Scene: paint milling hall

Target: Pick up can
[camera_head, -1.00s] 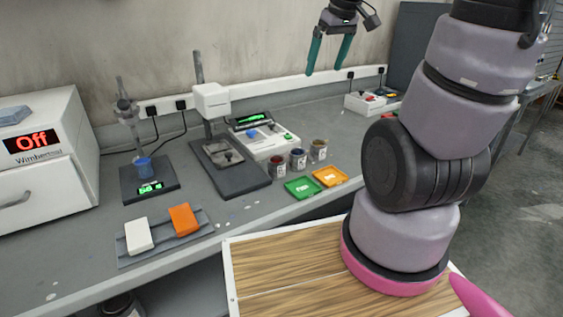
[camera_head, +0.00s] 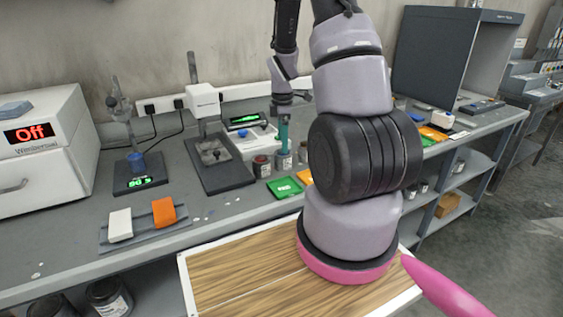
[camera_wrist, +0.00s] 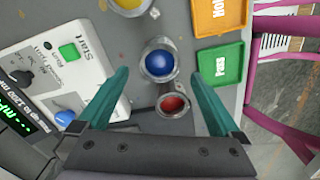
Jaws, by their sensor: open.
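Three small open cans of paint stand on the grey bench. In the wrist view the blue can (camera_wrist: 158,63) lies between my fingertips, the red can (camera_wrist: 173,103) lies closer to my palm, and the yellow can (camera_wrist: 130,6) is cut by the top edge. My gripper (camera_wrist: 160,77) is open and empty, pointing down over the cans. In the head view its teal finger (camera_head: 283,132) is just above the blue can (camera_head: 284,161), with the red can (camera_head: 262,166) to the left. I cannot tell whether the fingers reach below the rim.
A white control box (camera_wrist: 65,75) with buttons is left of the cans in the wrist view. A green Pass tray (camera_wrist: 221,65) and an orange Hold tray (camera_wrist: 219,18) lie to the right. A stand with a grey plate (camera_head: 222,170) is left of the cans.

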